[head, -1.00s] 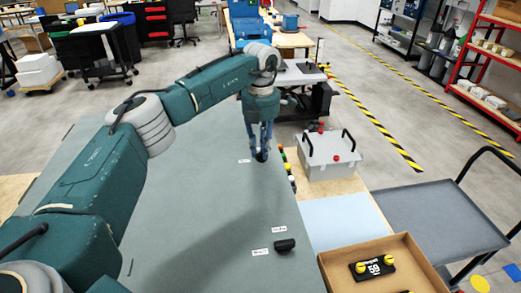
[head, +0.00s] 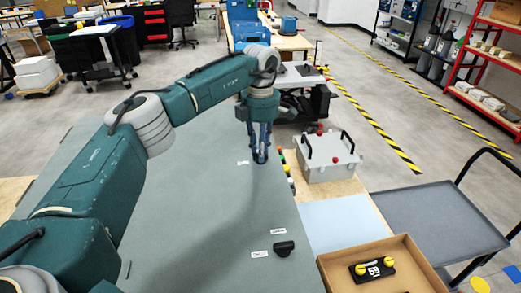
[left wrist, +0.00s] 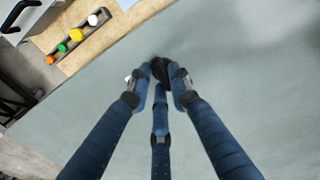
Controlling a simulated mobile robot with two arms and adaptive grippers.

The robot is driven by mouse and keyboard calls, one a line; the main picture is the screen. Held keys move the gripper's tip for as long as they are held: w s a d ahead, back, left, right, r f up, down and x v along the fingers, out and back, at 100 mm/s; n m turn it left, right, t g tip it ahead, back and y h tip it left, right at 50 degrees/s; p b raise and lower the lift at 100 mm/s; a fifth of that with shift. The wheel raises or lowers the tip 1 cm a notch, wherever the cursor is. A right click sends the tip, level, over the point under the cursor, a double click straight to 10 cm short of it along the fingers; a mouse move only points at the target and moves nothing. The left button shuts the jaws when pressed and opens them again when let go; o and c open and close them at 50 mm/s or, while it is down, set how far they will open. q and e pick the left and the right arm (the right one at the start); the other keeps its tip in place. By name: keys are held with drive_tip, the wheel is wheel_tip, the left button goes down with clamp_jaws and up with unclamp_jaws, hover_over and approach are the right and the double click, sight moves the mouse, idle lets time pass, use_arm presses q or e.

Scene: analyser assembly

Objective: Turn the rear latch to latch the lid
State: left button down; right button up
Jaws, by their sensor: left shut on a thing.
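The rear latch is a small black knob (left wrist: 160,67) on the broad grey-green lid (head: 190,215). My left gripper (head: 261,155) points down at it near the lid's far right edge. In the left wrist view, the blue fingers of the left gripper (left wrist: 161,76) are closed around the knob. The fingers hide much of the knob, so I cannot tell its angle. Another black latch (head: 284,248) sits at the near right of the lid, beside small white labels (head: 261,254). My right gripper is not in view.
Coloured buttons (left wrist: 76,35) line a strip beside the lid's edge. A grey case with black handles (head: 328,160) stands to the right of the left gripper. A cardboard box (head: 405,247) holds a black part with yellow knobs. The middle of the lid is clear.

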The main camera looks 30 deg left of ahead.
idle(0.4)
use_arm(q)
drive_tip(key=c, duration=1.6)
unclamp_jaws()
drive_tip(key=shift+o, duration=0.2)
wheel_tip(320, 180, up, 12)
